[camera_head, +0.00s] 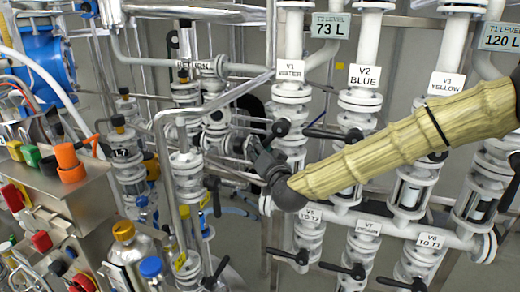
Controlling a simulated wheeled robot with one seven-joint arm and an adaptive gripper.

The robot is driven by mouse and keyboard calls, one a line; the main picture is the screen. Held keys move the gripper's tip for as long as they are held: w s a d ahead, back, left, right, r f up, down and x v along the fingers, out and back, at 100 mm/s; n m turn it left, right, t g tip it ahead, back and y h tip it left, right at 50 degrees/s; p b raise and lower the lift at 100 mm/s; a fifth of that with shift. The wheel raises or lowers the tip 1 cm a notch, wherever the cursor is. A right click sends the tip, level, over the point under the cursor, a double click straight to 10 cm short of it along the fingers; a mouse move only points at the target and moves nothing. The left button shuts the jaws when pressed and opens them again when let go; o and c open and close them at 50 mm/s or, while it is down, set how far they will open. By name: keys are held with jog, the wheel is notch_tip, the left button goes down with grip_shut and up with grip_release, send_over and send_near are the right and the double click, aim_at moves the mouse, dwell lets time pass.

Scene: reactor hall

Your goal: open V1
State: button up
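V1 is the white flanged valve (291,110) under the label "V1 WATER" (291,70), on a vertical white pipe left of V2. Its black handle hub (281,128) shows at the front of the valve, just above and right of my gripper. My gripper (250,145) is dark and small in the head view, at the end of my tan-sleeved arm, which reaches in from the right. The gripper is close to the handle. Whether it touches the handle, and whether its fingers are open or shut, I cannot tell. Part of the lever may be hidden by the gripper.
V2 (358,100), with a black lever pointing left, and V3 (443,108) stand right of V1. More black-levered valves sit below, including V6 (419,262). A silver pipe (215,98) crosses left of V1. A control box (75,195) stands at left.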

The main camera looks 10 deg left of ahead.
jog(key=shift+o, duration=0.3)
jog(key=shift+r, duration=0.1)
jog(key=v, duration=1.2)
